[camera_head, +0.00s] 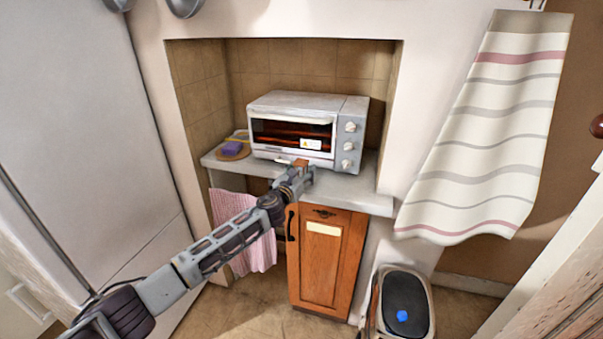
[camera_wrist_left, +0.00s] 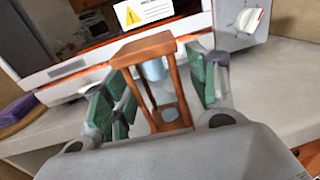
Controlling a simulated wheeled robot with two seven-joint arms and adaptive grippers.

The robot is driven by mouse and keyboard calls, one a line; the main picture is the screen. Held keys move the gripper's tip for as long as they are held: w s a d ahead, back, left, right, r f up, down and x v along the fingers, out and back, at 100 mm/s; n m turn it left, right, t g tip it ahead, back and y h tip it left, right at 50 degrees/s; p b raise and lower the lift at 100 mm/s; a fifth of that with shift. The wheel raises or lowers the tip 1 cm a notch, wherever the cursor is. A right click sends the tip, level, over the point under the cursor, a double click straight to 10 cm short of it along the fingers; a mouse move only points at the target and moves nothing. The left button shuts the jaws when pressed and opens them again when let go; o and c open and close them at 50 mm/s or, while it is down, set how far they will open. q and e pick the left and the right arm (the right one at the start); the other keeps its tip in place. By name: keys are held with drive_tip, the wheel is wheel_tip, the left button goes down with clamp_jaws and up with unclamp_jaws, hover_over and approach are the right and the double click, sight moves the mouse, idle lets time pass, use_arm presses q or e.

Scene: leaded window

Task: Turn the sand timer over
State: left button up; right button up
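The sand timer (camera_wrist_left: 147,48) has a brown wooden frame with posts around a pale glass. It stands on the grey counter in front of the toaster oven, and its brown top shows in the head view (camera_head: 301,162). My left gripper (camera_wrist_left: 163,95) has its green-padded fingers on either side of the timer, with a small gap visible at the right finger. It looks open around the timer; contact on the left side is unclear. In the head view my left gripper (camera_head: 298,178) reaches over the counter's front edge and hides the timer's lower part. My right gripper is not in view.
The toaster oven (camera_head: 292,105) stands close behind the timer. A purple sponge (camera_head: 232,148) lies on a round board (camera_head: 236,155) to the left. The counter (camera_head: 350,188) is clear to the right. A wooden cabinet (camera_head: 323,262) and a bin (camera_head: 402,300) are below.

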use_arm(q)
drive_tip(key=v, duration=1.2)
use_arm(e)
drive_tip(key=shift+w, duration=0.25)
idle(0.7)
use_arm(q)
drive_tip(key=shift+s+f, duration=0.1)
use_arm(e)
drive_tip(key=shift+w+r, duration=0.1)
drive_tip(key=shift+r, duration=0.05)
